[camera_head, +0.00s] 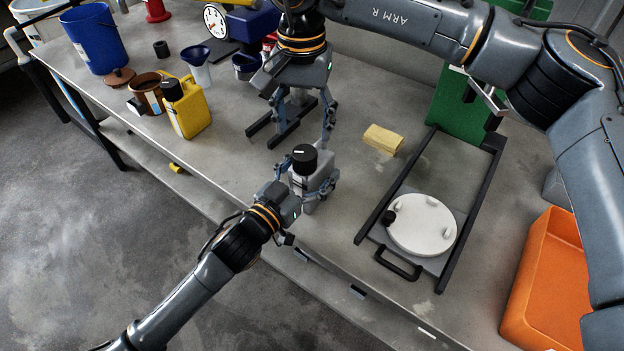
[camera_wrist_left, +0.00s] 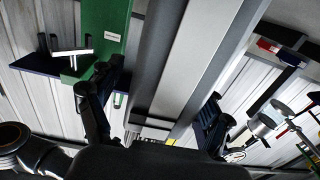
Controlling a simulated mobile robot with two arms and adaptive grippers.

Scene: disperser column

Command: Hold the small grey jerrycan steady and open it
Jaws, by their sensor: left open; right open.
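The small grey jerrycan (camera_head: 312,178) stands upright near the bench's front edge, with its black cap (camera_head: 304,157) on top. My left gripper (camera_head: 305,193) is open, its fingers on either side of the jerrycan's body; I cannot tell whether they touch it. In the left wrist view a large grey surface, apparently the jerrycan (camera_wrist_left: 180,70), fills the space between the spread fingers (camera_wrist_left: 155,115). My right gripper (camera_head: 296,128) is open and empty, pointing down behind the jerrycan in the head view, apart from the cap.
A yellow jerrycan (camera_head: 188,110), brown container (camera_head: 148,94) and blue bucket (camera_head: 97,40) are to the left. An orange bin (camera_head: 545,285) is at lower right.

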